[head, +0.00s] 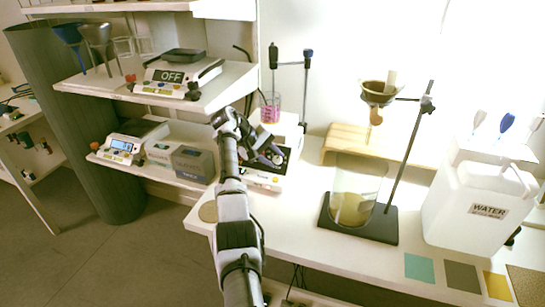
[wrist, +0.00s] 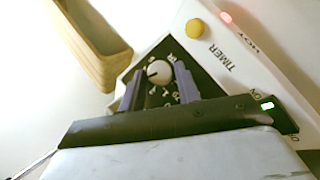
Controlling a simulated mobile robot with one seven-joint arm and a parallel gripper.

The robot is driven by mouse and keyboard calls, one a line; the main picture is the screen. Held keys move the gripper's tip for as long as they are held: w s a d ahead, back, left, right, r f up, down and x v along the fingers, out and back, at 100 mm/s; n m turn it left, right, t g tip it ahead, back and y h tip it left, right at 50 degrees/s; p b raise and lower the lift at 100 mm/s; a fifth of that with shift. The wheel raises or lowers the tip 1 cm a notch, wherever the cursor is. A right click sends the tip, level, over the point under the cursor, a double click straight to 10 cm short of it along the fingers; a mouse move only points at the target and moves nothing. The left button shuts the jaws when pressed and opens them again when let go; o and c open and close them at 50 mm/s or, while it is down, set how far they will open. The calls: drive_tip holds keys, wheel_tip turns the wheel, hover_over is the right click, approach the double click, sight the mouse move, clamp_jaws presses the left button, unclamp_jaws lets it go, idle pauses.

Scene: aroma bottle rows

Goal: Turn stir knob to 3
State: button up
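The stir plate (head: 262,180) stands at the left end of the white bench, with a beaker of pink liquid (head: 271,108) above it. In the wrist view, a round pale knob (wrist: 159,72) sits on its black panel, ringed by small white marks. My gripper (wrist: 158,77) is open, with one purple finger on each side of the knob and narrow gaps visible. I cannot tell whether the fingers touch it. The knob's pointer setting is too small to read. In the head view, my gripper (head: 270,154) is at the plate's front and hides the knob.
A wooden rack (head: 345,142), a ring stand (head: 365,222) and a water jug (head: 470,215) stand to the right. Shelves with scales are left.

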sight(273, 161)
drive_tip(key=shift+o, duration=1.4)
wheel_tip(273, 161, up, 20)
drive_tip(key=b, duration=0.1)
drive_tip(key=shift+f, duration=0.1)
